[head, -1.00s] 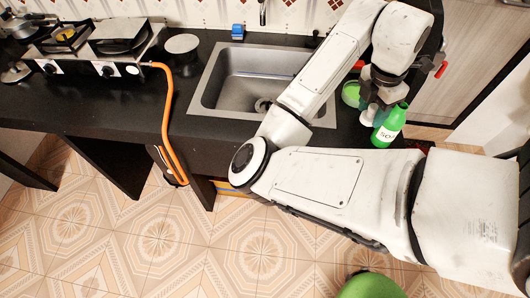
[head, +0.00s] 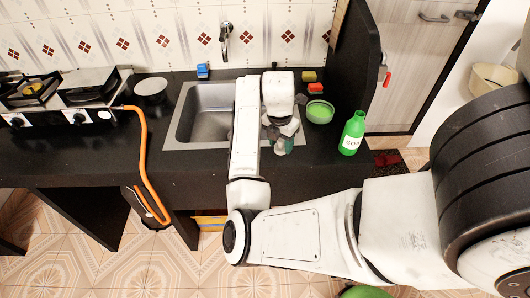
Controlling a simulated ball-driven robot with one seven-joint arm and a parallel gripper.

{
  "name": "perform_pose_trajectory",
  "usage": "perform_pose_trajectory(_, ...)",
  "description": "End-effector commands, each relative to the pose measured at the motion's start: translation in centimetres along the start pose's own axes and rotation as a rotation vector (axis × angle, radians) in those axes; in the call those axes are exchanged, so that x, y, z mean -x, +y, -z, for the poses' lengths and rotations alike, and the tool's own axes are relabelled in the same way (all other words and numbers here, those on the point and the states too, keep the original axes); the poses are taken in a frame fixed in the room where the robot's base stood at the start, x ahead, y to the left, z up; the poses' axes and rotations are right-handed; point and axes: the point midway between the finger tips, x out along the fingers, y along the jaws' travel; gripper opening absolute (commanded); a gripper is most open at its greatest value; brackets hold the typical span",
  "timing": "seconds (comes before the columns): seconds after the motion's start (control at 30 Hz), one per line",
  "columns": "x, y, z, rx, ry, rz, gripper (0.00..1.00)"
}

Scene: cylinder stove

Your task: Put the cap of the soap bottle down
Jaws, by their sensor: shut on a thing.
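The green soap bottle (head: 351,136) with a white label stands upright on the black counter, near its right end. My gripper (head: 281,146) is to the left of the bottle, over the right edge of the sink. It points down and is clear of the bottle. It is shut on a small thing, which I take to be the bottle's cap. The cap is mostly hidden by the fingers and too small to make out clearly. I cannot tell whether it touches the counter.
The sink (head: 201,127) is left of my gripper. A green bowl (head: 320,112), a red-orange block (head: 316,88) and a yellow sponge (head: 309,76) are behind, to the right. A stove (head: 70,95) with an orange hose is far left. Black counter (head: 315,155) is free in front of the bowl.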

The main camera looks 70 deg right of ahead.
Motion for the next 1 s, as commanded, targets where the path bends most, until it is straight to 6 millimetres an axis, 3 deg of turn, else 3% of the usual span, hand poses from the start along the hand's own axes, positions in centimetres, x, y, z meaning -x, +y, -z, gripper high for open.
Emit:
perform_pose_trajectory(0.1,-1.3,2.3,-0.2,0.001,0.005,0.001,0.21)
perform_pose_trajectory(0.4,-5.7,5.6,-0.4,-0.001,0.002,0.001,0.21)
perform_pose_trajectory(0.63,-7.0,6.6,-0.4,0.001,0.001,0.001,0.21)
perform_pose_trajectory(0.83,-9.4,6.5,-0.1,-0.001,0.002,0.0,0.21)
perform_pose_trajectory(1.0,-9.8,6.5,0.0,0.0,0.0,0.0,0.21)
